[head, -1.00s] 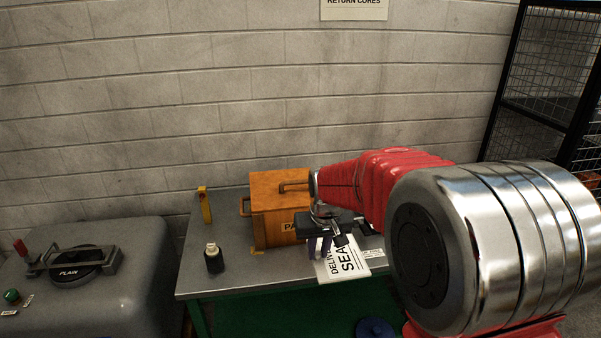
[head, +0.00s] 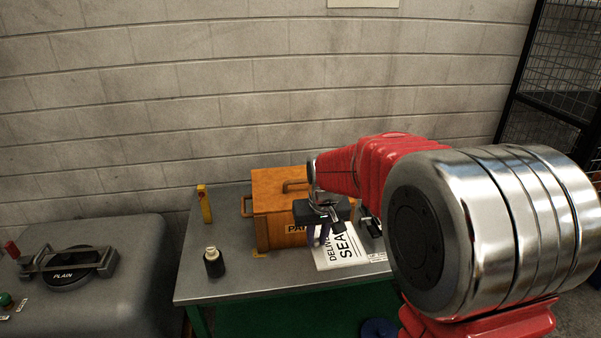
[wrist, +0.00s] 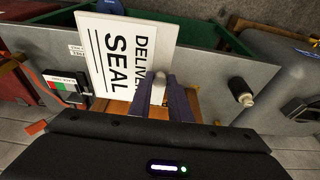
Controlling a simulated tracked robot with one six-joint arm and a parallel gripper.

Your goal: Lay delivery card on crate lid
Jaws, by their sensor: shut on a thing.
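The delivery card (head: 344,250) is white with black print reading "DELIV..." and "SEA..." in the head view. In the wrist view the card (wrist: 118,55) reads "DELIVE..." and "SEAL". My gripper (head: 322,234) is shut on the card's edge, with purple-grey fingers (wrist: 165,108) on it in the wrist view. The orange crate (head: 276,238) stands on the grey table just left of my gripper, its lid (head: 275,181) bare with a handle on top. In the wrist view the crate is mostly hidden behind the fingers and gripper body.
The grey table (head: 215,285) holds a dark bottle with a pale cap (head: 213,262) and a yellow object (head: 204,204) left of the crate. A grey machine marked "PLAIN" (head: 140,281) stands further left. A brick wall rises behind, and a mesh cage (head: 560,60) stands at right.

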